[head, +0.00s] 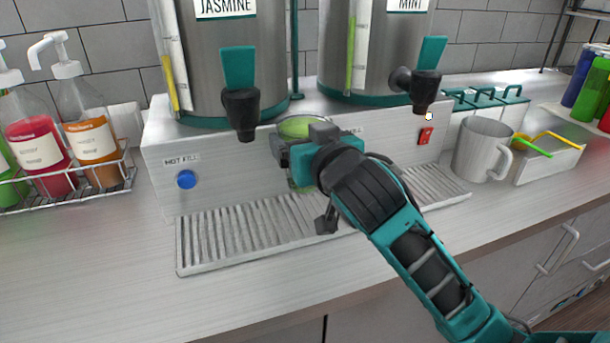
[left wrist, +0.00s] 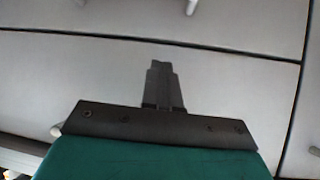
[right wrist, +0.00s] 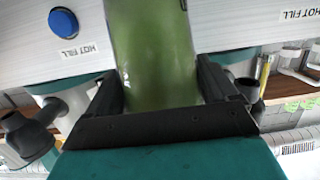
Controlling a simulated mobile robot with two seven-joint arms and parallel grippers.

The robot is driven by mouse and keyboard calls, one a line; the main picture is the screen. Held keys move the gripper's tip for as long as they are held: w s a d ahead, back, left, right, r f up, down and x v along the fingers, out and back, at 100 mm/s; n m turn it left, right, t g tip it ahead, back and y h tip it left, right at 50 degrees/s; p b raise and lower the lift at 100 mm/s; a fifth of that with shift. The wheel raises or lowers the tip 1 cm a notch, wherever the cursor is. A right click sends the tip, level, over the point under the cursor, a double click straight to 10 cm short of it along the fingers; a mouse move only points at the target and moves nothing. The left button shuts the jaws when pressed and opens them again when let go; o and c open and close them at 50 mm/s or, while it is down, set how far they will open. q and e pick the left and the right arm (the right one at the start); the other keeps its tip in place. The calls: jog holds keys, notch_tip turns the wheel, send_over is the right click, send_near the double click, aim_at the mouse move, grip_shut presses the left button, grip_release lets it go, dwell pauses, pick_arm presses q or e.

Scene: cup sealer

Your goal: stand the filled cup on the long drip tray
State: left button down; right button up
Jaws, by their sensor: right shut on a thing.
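The filled cup (head: 307,127) is clear with green liquid. In the head view it is upright over the back of the long drip tray (head: 240,235), in front of the dispenser panel. My right gripper (head: 297,150) is shut on its side, and the gripper and wrist hide much of it. The right wrist view shows the cup (right wrist: 155,55) between both fingers. I cannot tell whether its base touches the tray. My left gripper (left wrist: 163,85) shows only in the left wrist view, fingers together and empty, facing grey cabinet fronts.
Two dispensers stand behind, with black taps (head: 240,112) and (head: 418,85) overhanging the tray. A blue button (head: 186,179) and a red switch (head: 426,136) are on the panel. The tray's left part is clear.

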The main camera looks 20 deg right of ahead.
jog(key=shift+f, duration=0.75)
notch_tip(320, 180, down, 4)
jog(key=shift+f+b, duration=0.1)
jog(key=shift+b, duration=0.5)
